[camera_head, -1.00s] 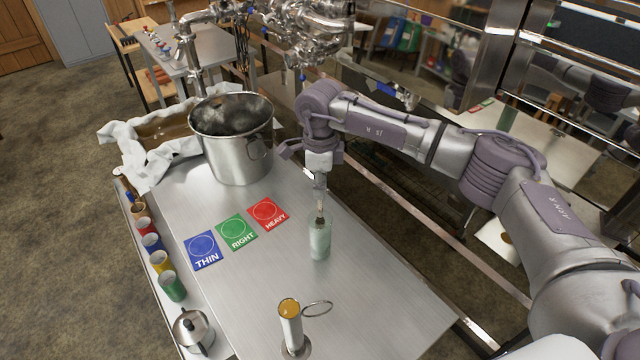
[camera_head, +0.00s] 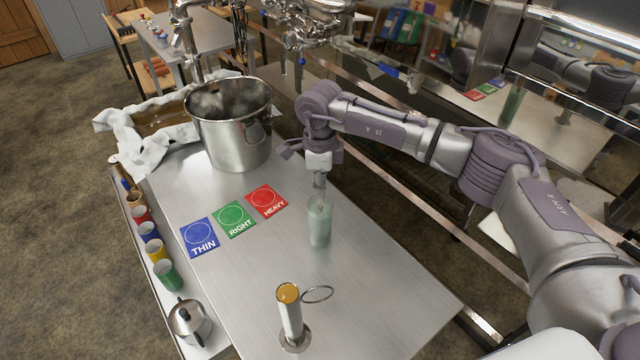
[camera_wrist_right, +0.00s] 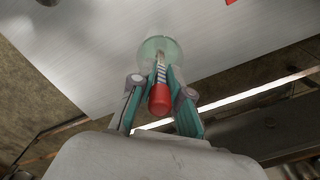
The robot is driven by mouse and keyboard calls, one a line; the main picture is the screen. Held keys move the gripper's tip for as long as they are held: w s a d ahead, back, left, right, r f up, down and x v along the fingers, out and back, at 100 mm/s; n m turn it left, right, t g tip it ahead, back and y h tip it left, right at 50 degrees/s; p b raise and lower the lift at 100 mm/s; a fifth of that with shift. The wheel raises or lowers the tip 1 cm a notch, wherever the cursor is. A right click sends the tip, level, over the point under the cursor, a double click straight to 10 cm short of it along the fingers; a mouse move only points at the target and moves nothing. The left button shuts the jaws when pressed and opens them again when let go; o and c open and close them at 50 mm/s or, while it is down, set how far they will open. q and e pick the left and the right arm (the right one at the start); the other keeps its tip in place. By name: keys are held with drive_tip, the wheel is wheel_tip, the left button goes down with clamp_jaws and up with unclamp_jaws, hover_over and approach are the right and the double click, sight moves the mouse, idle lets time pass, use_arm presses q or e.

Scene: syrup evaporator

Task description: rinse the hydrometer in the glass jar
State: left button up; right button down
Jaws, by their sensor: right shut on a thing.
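The glass jar (camera_head: 320,228) is a tall greenish cylinder standing on the steel table, right of the coloured cards. My right gripper (camera_head: 319,195) is directly above it, fingers pointing down at its mouth. In the right wrist view the gripper (camera_wrist_right: 161,88) is shut on the hydrometer (camera_wrist_right: 159,98), which shows a red end and a striped stem. The stem runs down toward the round mouth of the jar (camera_wrist_right: 153,46). The hydrometer's lower part is hidden by the fingers and the jar. My left gripper is not in view.
A metal cup of amber liquid (camera_head: 290,312) with a ring handle stands at the table's front. THIN (camera_head: 200,238), RIGHT (camera_head: 234,219) and HEAVY (camera_head: 266,201) cards lie left of the jar. A steel pot (camera_head: 232,145) stands behind; several coloured cups line the left shelf.

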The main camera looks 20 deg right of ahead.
drive_tip(key=shift+r, duration=0.5)
drive_tip(key=shift+f, duration=0.1)
idle(0.3)
drive_tip(key=shift+f+b, duration=0.3)
drive_tip(key=shift+f, duration=0.15)
drive_tip(key=shift+r, duration=0.2)
drive_tip(key=shift+r, duration=0.35)
drive_tip(key=shift+f, duration=0.15)
